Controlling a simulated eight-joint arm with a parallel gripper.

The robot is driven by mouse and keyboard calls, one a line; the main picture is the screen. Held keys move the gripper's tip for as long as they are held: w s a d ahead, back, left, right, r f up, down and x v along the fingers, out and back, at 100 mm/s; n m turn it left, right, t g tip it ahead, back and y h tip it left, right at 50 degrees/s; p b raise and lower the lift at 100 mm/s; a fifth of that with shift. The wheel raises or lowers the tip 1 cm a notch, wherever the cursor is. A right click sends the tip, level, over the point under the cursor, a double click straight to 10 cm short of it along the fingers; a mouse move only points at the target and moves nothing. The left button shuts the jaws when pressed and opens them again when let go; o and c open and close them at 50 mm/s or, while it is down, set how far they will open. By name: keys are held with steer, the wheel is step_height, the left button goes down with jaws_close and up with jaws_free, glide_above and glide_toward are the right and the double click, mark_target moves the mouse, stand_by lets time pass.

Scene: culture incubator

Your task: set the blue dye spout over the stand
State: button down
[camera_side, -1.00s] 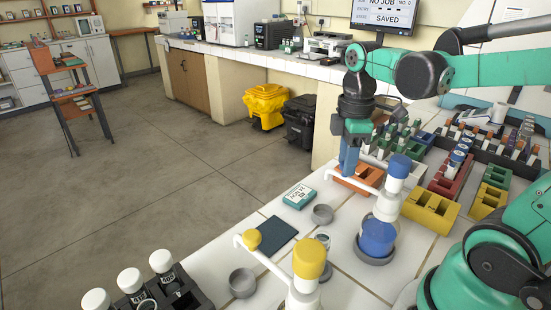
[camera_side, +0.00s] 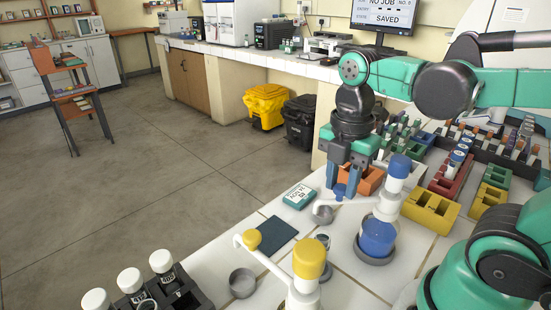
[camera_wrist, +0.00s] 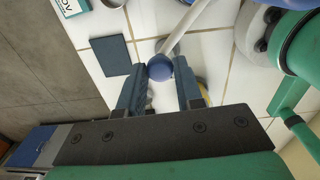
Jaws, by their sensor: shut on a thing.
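The blue dye dispenser (camera_side: 378,236) is a clear bottle of blue liquid with a white neck and a blue cap. Its white spout (camera_side: 358,201) reaches left and ends in a blue tip (camera_side: 340,190). My gripper (camera_side: 342,184) is shut on this tip from above. In the wrist view the round blue tip (camera_wrist: 160,68) sits between my two fingers, with the white spout running up to the right. The stand (camera_side: 322,214), a small round grey dish, lies a little in front and left of the tip. The tip appears beside it, not over it.
A yellow-capped dispenser (camera_side: 309,262) stands in front, with another grey dish (camera_side: 242,283) to its left. A dark flat pad (camera_side: 275,236) and a teal labelled box (camera_side: 299,196) lie left. Orange (camera_side: 371,181) and yellow (camera_side: 430,212) racks stand behind and right.

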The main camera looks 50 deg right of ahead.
steer(key=shift+s+a+n, duration=0.4)
steer(key=shift+s+n, duration=0.2)
steer(key=shift+n, duration=0.35)
steer(key=shift+s+a+n, duration=0.35)
steer(key=shift+s+n, duration=0.2)
steer(key=shift+n, duration=0.4)
steer(key=c, duration=0.6)
jaws_free()
steer(key=shift+r, duration=0.1)
steer(key=shift+r, duration=2.7)
steer(key=w+f+m+t, duration=0.2)
steer(key=m, duration=0.5)
steer(key=w+f+m+t, duration=0.2)
steer(key=m, duration=0.5)
steer(key=w+f+m+t, duration=0.2)
steer(key=w+m+t, duration=0.1)
steer(key=m, duration=0.5)
steer(key=shift+w+a+f, duration=0.1)
steer(key=shift+f, duration=0.05)
